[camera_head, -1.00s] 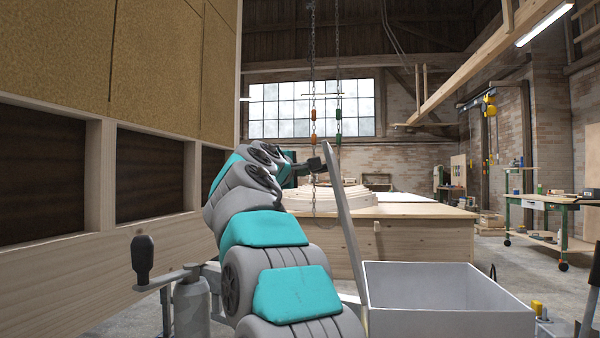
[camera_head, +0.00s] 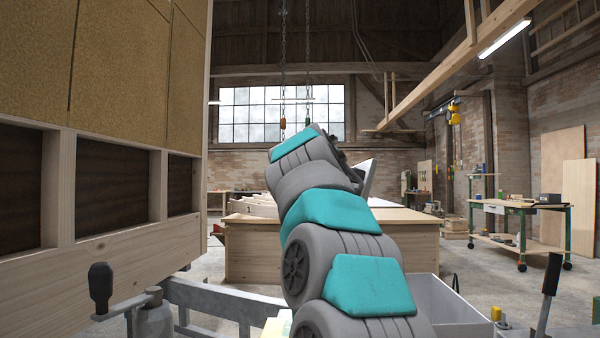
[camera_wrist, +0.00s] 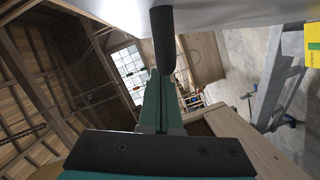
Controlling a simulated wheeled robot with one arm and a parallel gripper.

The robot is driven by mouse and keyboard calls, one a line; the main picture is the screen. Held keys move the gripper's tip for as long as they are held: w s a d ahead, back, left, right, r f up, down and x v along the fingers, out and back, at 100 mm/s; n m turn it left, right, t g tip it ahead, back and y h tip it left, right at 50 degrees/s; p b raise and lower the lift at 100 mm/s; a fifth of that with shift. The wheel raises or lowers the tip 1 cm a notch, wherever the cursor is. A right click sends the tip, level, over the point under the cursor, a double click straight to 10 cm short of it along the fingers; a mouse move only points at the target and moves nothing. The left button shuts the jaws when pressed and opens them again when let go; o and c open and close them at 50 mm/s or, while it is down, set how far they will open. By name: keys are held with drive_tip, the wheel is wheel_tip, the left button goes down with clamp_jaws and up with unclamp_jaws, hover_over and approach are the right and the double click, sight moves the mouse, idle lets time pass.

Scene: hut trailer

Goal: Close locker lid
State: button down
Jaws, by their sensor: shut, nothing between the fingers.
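The locker (camera_head: 460,302) is an open grey-white box at the lower right of the head view, partly hidden behind my arm. Its lid (camera_head: 368,176) shows only as a pale slanted piece behind my arm, leaning to the right and still raised. In the wrist view the lid (camera_wrist: 225,12) is a pale panel across the top. A dark rounded handle (camera_wrist: 164,38) sticks out from it, at or just in front of my fingertips; contact is unclear. My gripper (camera_wrist: 162,76) is shut with its green fingers together and nothing between them. It is hidden in the head view.
A panelled wooden wall (camera_head: 110,265) stands close on the left. A black-knobbed lever (camera_head: 101,288) and grey rail (camera_head: 225,302) are at lower left, another black lever (camera_head: 549,285) at lower right. A wooden platform (camera_head: 320,247) stands behind the locker. Open floor lies at right.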

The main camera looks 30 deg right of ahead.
drive_tip(key=s+d+f+m+y+b, duration=0.1)
drive_tip(key=s+d+f+m, duration=0.2)
drive_tip(key=s+d, duration=0.35)
drive_tip(key=s+d+f+m+y, duration=0.1)
drive_tip(key=s+d+f+m, duration=0.25)
drive_tip(key=d, duration=0.55)
drive_tip(key=s+d+f+m+y+b, duration=0.1)
drive_tip(key=s+d+f+m+b, duration=0.1)
drive_tip(key=f, duration=0.6)
drive_tip(key=s+d+f+m+t+y+b, duration=0.1)
drive_tip(key=s+d+f+m+b, duration=0.2)
drive_tip(key=d+f, duration=0.3)
drive_tip(key=shift+s+d+f+m+t+b, duration=0.3)
drive_tip(key=shift+s+f+b, duration=0.45)
drive_tip(key=shift+f, duration=0.75)
drive_tip(key=shift+w+f, duration=0.1)
drive_tip(key=shift+w, duration=0.05)
